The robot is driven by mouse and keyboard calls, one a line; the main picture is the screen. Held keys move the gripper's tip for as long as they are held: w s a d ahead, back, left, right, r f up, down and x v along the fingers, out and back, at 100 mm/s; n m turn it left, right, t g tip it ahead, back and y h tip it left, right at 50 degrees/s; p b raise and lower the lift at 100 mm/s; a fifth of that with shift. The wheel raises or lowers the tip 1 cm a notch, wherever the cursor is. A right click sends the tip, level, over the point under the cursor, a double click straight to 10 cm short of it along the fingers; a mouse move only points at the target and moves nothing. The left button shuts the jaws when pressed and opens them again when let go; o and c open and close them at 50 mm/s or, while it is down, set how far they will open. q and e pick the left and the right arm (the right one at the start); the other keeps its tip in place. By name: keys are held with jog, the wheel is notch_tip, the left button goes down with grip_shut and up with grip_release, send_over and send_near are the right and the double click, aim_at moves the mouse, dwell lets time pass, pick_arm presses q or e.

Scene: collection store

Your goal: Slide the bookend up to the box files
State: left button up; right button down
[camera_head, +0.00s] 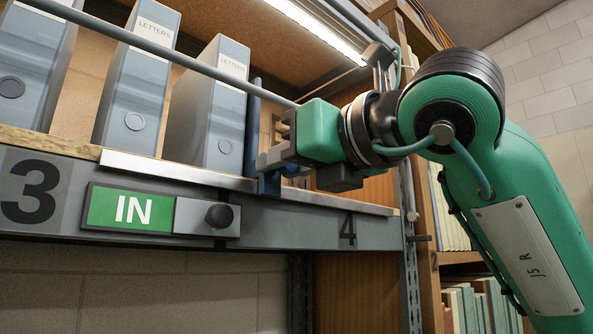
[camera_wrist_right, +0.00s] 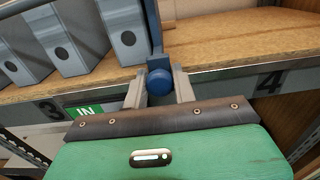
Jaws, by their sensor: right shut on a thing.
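Grey-blue box files labelled LETTERS stand upright on the shelf, the rightmost (camera_head: 207,112) beside the bookend. The dark blue bookend (camera_head: 253,125) stands upright just right of that file. In the right wrist view the bookend's upright plate (camera_wrist_right: 153,28) is close against the rightmost box file (camera_wrist_right: 122,32); I cannot tell whether they touch. My right gripper (camera_head: 268,160) is at the shelf's front edge, shut on the bookend's round blue knob (camera_wrist_right: 160,88), one finger either side. My left gripper is not in view.
The shelf front carries a 3, a green IN sign (camera_head: 130,209) with a black knob (camera_head: 219,216), and a 4. A rail (camera_head: 160,48) crosses in front of the files. The wooden shelf (camera_wrist_right: 235,45) right of the bookend is bare.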

jog(key=c, duration=1.2)
grip_release()
jog(key=shift+s+d, duration=0.2)
jog(key=shift+s, duration=0.05)
jog(key=b+v, duration=0.3)
jog(key=v, duration=0.3)
jog(key=shift+s+d, duration=0.25)
jog(key=shift+s, duration=0.05)
